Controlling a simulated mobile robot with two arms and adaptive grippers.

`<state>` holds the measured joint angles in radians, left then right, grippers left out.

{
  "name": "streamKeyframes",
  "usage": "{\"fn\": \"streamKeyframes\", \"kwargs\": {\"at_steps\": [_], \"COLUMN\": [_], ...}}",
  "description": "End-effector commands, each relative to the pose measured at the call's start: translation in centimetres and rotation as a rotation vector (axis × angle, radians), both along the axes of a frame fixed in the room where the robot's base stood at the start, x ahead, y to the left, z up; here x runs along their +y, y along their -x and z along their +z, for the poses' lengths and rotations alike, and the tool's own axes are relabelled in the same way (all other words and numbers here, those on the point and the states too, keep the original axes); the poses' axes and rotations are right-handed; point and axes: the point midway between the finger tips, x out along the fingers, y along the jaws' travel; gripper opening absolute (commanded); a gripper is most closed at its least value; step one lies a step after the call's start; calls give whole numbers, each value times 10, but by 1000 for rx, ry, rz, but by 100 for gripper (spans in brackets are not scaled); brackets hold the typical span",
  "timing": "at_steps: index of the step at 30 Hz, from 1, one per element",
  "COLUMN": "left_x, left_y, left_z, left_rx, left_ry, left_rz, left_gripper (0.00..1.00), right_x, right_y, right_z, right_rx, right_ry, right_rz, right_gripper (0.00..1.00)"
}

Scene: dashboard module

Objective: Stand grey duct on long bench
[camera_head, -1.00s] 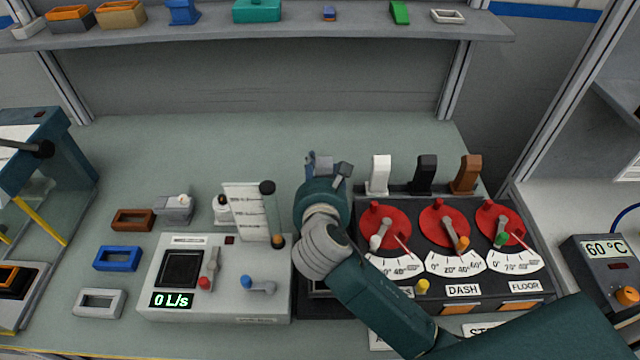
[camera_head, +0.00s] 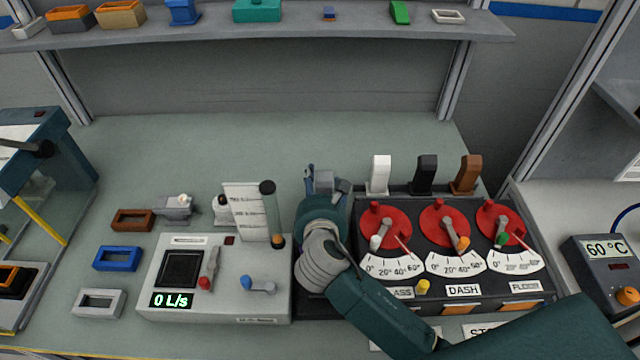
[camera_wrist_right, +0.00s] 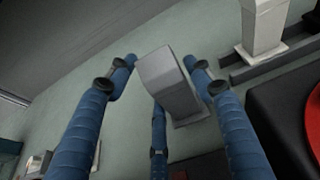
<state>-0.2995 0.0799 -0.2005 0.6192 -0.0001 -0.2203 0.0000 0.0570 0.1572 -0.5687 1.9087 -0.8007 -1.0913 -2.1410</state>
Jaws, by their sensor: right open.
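The grey duct (camera_head: 324,181) stands on the green-grey long bench (camera_head: 200,145), just left of the white duct. In the right wrist view the grey duct (camera_wrist_right: 172,88) looks upright with its foot on the bench surface. My right gripper (camera_head: 327,184) is open, with its blue fingers around the duct. In the wrist view, gaps show between the outer fingers and the duct's sides; contact with the third finger, behind it, cannot be told. The arm hides part of the duct in the head view. My left gripper is not in view.
White (camera_head: 380,174), black (camera_head: 424,174) and brown (camera_head: 467,173) ducts stand behind the dial panel (camera_head: 450,285). A flow meter box (camera_head: 220,308) lies left of my arm. The bench behind is clear, below a loaded shelf (camera_head: 290,34).

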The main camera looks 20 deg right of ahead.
Motion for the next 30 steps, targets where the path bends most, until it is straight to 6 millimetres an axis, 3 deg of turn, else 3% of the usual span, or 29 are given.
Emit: {"fn": "streamKeyframes", "kwargs": {"at_steps": [5, 21, 30], "left_x": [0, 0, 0], "left_y": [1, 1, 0], "left_z": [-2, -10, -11], "left_rx": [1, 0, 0], "left_ry": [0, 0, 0], "left_rz": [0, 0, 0], "left_gripper": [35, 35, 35], "right_x": [3, 28, 31], "right_y": [8, 98, 109], "right_z": [4, 39, 44], "right_rx": [1, 0, 0], "right_ry": [-1, -2, -1], "right_rz": [1, 0, 0], "right_gripper": [52, 52, 52]}}
